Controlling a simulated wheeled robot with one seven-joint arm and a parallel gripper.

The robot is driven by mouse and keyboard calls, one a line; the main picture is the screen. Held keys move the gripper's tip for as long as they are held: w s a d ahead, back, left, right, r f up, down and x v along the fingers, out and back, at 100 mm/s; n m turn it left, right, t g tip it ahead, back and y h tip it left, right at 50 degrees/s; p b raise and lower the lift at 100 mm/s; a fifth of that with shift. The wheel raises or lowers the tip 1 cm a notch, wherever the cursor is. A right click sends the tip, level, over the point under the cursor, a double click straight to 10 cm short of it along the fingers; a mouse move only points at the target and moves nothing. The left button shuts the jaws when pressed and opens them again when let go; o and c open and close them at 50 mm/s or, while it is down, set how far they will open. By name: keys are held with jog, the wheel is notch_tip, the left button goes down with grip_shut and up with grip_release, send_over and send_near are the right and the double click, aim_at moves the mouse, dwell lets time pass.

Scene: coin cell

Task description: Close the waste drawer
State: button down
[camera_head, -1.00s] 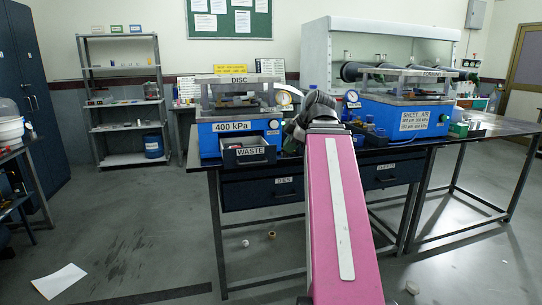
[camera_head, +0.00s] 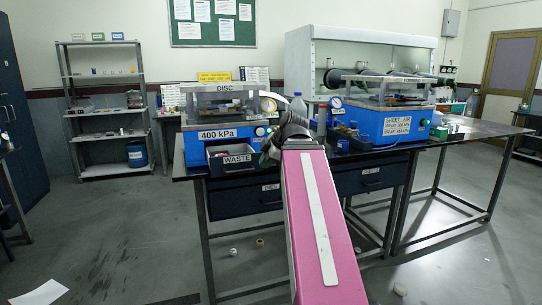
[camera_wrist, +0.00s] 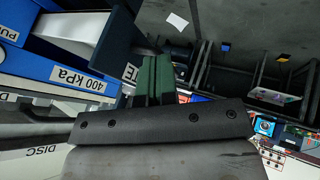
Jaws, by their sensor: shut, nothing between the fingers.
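The waste drawer (camera_head: 229,166) is a dark drawer with a white WASTE label on its front. It sticks out open from the blue 400 kPa disc press (camera_head: 197,149), with some contents visible inside. In the wrist view its dark front panel (camera_wrist: 118,42) stands out from the press (camera_wrist: 45,68), and the label is partly hidden behind the fingers. My gripper (camera_wrist: 156,77) has green fingers, shut and empty, beside the drawer front; I cannot tell whether they touch it. In the head view my gripper (camera_head: 268,158) is just right of the drawer, partly hidden by my arm.
The bench (camera_head: 240,197) has more drawers below its top. A shelf (camera_head: 105,109) stands at the back left. The floor at left is mostly clear, with a white sheet (camera_head: 40,293).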

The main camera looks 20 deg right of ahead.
aim_at(249, 149)
jog(key=shift+w+a+f, duration=0.1)
jog(key=shift+w+f, duration=0.15)
jog(key=shift+w, duration=0.55)
jog(key=shift+w+a+f, duration=0.1)
jog(key=shift+w+f, duration=0.1)
jog(key=shift+w, duration=0.6)
jog(key=shift+w+a+f, duration=0.1)
jog(key=shift+w+f, duration=0.15)
jog(key=shift+w, duration=0.55)
jog(key=w, duration=1.5)
jog(key=shift+s, duration=0.1)
